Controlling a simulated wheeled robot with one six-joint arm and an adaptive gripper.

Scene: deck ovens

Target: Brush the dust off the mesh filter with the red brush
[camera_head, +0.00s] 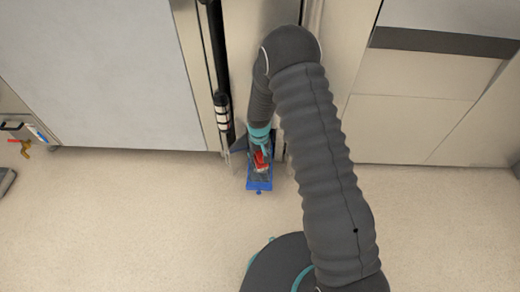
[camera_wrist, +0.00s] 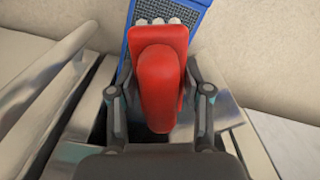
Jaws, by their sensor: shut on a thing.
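The red brush (camera_wrist: 158,75) is held in my gripper (camera_wrist: 160,92), with one finger on each side of its handle. Its pale bristles (camera_wrist: 157,20) point away from me and lie over the mesh filter (camera_wrist: 203,12). I cannot tell whether they touch the mesh. The filter has a blue frame and a dark grey mesh, partly hidden behind the brush. In the head view my gripper (camera_head: 259,148) is low, beside the cabinet fronts, with the red brush (camera_head: 260,161) above the blue filter frame (camera_head: 260,186). Dust on the mesh is too small to make out.
Metal bars and edges (camera_wrist: 40,90) lie left of my gripper in the wrist view. A black upright pole (camera_head: 218,70) stands left of my arm. Pale cabinet fronts (camera_head: 415,125) rise behind. The floor (camera_head: 130,220) on the left is open.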

